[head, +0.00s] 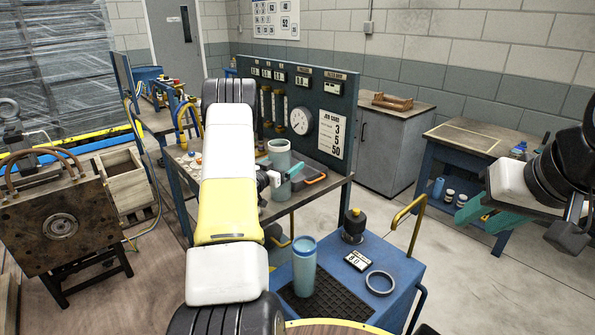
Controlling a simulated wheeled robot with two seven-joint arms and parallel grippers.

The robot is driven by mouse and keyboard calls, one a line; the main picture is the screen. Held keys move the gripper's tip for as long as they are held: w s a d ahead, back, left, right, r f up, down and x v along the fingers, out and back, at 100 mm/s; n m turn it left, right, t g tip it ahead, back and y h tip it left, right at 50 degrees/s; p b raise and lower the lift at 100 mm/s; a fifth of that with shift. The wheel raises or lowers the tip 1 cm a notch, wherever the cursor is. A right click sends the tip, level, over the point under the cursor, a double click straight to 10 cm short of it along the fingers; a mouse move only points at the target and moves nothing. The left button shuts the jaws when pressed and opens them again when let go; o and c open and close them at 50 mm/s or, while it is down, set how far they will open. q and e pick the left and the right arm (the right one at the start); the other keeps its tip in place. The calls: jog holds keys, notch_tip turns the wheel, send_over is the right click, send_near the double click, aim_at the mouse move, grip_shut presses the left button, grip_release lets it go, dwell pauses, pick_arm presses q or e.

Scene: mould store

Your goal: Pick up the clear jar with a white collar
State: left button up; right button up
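I cannot make out a clear jar with a white collar for certain. Small white-and-dark jars (450,196) stand on the lower shelf of the right-hand table, too small to read well. My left arm reaches up the middle of the picture to the gauge bench. My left gripper (281,177) is there, mostly hidden by the arm, with teal fingers beside a pale green cylinder (280,154). Whether it touches the cylinder I cannot tell. My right gripper (485,212) is in the air at the right, its teal fingers apart and empty, in front of the table.
A blue cart (395,272) in front bears a blue-green cylinder (304,268), a dark yellow-topped item (354,228) and a ring (379,282). The gauge panel (318,98) backs the bench. A heavy mould (62,226) stands at left. Floor between cart and right-hand table (465,137) is clear.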

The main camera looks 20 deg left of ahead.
pick_arm(q)
jog(key=c, duration=1.5)
